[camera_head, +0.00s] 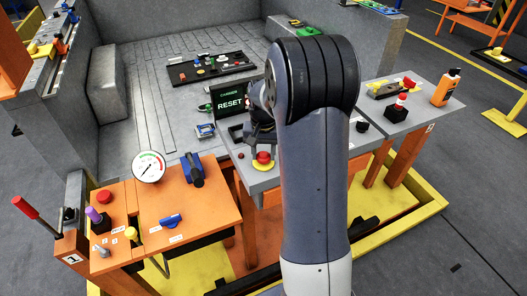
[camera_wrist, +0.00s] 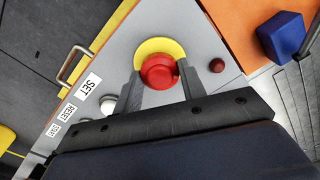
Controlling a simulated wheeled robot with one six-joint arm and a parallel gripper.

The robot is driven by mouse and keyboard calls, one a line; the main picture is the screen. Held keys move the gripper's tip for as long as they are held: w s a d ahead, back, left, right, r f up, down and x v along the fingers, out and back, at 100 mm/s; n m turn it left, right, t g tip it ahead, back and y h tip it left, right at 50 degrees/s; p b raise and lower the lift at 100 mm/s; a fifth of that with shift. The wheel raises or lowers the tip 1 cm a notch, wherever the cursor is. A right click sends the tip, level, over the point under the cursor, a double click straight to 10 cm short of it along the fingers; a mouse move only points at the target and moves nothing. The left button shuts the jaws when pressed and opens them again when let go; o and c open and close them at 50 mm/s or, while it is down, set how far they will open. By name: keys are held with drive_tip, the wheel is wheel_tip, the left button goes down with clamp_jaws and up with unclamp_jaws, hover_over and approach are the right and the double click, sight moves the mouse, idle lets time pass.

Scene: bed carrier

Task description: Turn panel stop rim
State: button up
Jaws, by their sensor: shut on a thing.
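The red stop knob (camera_head: 263,157) sits on a yellow round plate (camera_head: 262,167) on the grey panel (camera_head: 265,182) in the head view. In the wrist view the red stop knob (camera_wrist: 159,71) stands in front of its yellow plate (camera_wrist: 160,46). My gripper (camera_wrist: 161,80) has one finger on each side of the knob and is shut on its rim. In the head view my gripper (camera_head: 262,138) is just above the knob, partly hidden by my arm. A display (camera_head: 230,104) behind the panel reads "RESET".
A small dark red button (camera_wrist: 217,65) and a white button (camera_wrist: 108,104) flank the knob. A metal handle (camera_wrist: 73,64) lies beyond. An orange table (camera_head: 190,215) with a gauge (camera_head: 149,166) and a blue valve (camera_head: 192,168) stands left.

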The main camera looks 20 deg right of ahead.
drive_tip(key=shift+f+m, duration=0.1)
drive_tip(key=shift+m, duration=0.3)
drive_tip(key=o, duration=1)
wheel_tip(320, 180, up, 11)
drive_tip(key=shift+f, duration=0.1)
drive_tip(key=shift+s, duration=0.1)
idle(0.5)
